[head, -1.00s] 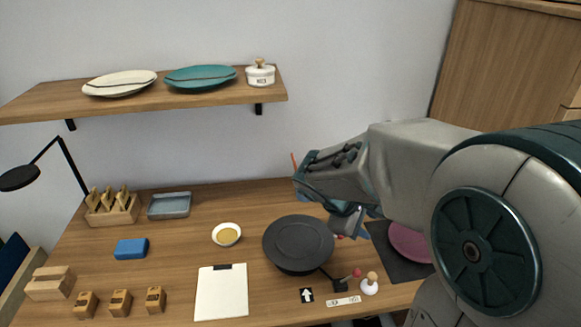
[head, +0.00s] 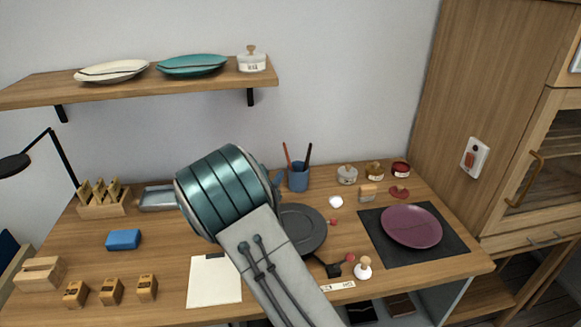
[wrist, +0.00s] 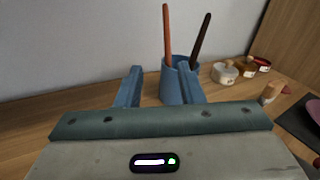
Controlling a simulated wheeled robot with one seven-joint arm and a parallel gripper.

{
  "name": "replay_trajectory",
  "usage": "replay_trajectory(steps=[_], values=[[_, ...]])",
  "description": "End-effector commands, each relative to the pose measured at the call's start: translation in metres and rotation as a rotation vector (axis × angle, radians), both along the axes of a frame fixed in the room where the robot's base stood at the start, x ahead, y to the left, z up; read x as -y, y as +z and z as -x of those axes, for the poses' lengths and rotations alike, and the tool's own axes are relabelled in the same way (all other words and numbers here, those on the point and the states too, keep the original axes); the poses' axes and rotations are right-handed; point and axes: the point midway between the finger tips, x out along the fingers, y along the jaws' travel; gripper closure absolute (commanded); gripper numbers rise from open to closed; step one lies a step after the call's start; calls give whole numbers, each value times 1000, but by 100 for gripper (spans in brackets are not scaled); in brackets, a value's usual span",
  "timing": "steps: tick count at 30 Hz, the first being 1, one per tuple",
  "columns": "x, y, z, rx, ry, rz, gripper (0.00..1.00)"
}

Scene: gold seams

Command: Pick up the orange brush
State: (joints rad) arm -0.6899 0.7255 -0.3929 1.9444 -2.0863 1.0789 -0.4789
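The orange brush (head: 286,154) stands in a blue cup (head: 299,181) at the back of the table, leaning slightly, beside a black brush (head: 308,153). In the wrist view, the orange brush (wrist: 168,36) rises from the cup (wrist: 171,88), right of the middle between my fingers. My gripper (wrist: 157,78) is open and empty, pointing toward the cup. Its right finger overlaps part of the cup in the picture; I cannot tell whether they touch. In the head view, my arm hides most of the gripper, left of the cup. The brush's lower end is hidden inside the cup.
Small lidded jars (head: 347,174) stand right of the cup. A purple plate (head: 411,227) lies on a dark mat (head: 375,237). A dark round plate (head: 303,229) is partly behind my arm. The wall is close behind. A shelf (head: 40,92) hangs at upper left.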

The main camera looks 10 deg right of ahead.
Motion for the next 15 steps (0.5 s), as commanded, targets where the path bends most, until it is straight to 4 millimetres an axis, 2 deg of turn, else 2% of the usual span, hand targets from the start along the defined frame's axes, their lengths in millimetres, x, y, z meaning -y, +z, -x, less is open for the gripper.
replay_trajectory(steps=[3,9,15], values=[[17,2,-19,0,-9,1,65],[36,2,-52,1,-8,-2,65],[42,1,-66,0,-4,-4,65]])
